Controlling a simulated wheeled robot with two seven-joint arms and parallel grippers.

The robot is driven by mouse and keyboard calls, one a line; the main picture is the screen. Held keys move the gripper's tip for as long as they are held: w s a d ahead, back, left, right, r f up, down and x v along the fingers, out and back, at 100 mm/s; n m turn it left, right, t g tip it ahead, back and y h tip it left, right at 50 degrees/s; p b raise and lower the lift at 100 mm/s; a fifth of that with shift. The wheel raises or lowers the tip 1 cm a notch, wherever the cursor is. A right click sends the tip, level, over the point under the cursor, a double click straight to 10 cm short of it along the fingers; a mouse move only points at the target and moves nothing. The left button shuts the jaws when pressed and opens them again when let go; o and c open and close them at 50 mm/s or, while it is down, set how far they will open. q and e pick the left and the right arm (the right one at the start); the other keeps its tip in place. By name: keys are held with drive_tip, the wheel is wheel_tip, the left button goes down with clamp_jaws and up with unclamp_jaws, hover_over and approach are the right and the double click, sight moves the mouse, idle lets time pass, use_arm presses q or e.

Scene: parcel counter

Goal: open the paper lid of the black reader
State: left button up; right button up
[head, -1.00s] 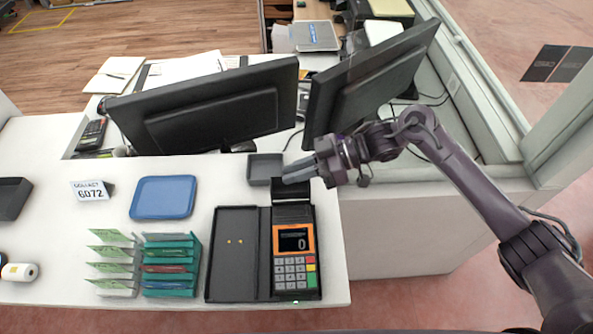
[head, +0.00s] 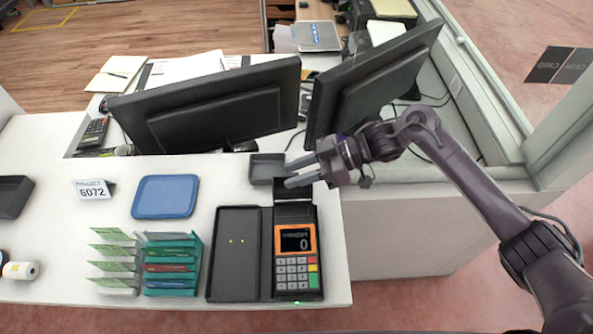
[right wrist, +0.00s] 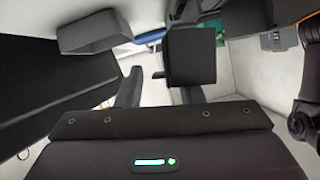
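The black reader (head: 295,285), with an orange-framed screen and a keypad, lies near the counter's front edge. Its paper lid (head: 293,192) is a dark flap at the reader's far end. It stands raised, with the dark paper bay (head: 294,212) in front of it. In the right wrist view the lid (right wrist: 190,55) is a dark square panel beyond the fingers. My right gripper (head: 290,174) is open and empty at the lid's far side. One finger overlaps the lid's edge in the head view; I cannot tell whether they touch. My left gripper is out of view.
A small grey tray (head: 255,170) sits just left of the right gripper. Two monitors (head: 215,115) stand behind. A black case (head: 238,270) joins the reader's left side. A card rack (head: 172,290) and blue tray (head: 165,196) are further left. Counter between them is clear.

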drive_tip(key=b+v, duration=0.2)
drive_tip(key=v, duration=0.5)
drive_tip(key=shift+d+b, duration=0.2)
drive_tip(key=shift+b, duration=0.2)
drive_tip(key=shift+s, duration=0.1)
